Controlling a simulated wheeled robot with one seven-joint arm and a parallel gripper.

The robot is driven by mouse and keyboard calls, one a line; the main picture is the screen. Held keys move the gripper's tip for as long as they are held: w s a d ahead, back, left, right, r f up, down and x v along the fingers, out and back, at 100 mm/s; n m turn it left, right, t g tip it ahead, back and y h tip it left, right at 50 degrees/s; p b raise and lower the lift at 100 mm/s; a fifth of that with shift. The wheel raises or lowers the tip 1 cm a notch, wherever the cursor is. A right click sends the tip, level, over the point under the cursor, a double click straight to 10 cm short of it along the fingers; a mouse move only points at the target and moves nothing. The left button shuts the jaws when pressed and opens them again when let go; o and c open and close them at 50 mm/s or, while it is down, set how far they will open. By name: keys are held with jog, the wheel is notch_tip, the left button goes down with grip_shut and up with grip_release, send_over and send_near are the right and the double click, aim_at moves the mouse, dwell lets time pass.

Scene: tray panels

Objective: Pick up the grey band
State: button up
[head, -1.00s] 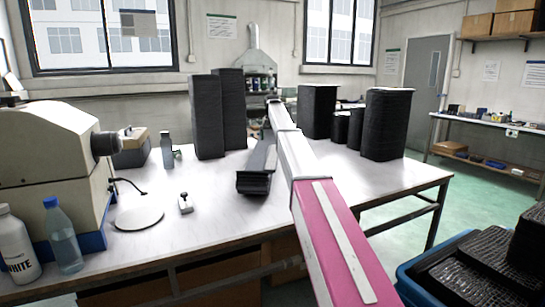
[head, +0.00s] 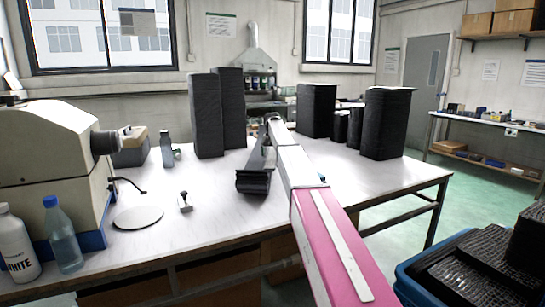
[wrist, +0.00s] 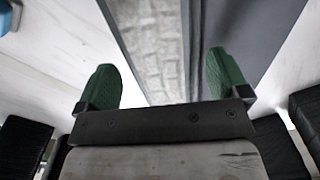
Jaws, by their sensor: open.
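My gripper (wrist: 163,84) shows in the wrist view with two green fingers spread wide and nothing held between them. A light grey, rough-textured strip (wrist: 158,42), which looks like the grey band, runs up the picture ahead of the gap between the fingers. A dark grey surface (wrist: 235,28) lies along its right side. I cannot tell how far the strip is from the fingertips; no contact shows. In the head view my arm reaches away over the table, and the gripper and the band cannot be made out.
On the white table (head: 330,168) a low dark tray-like piece (head: 253,181) lies close left of my arm. Tall black stacks stand behind it on the left (head: 207,115) and right (head: 386,122). A beige machine (head: 45,170) and a blue-capped bottle (head: 64,240) stand at left.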

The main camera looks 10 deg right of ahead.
jog(key=c, duration=1)
jog(key=shift+r, duration=0.15)
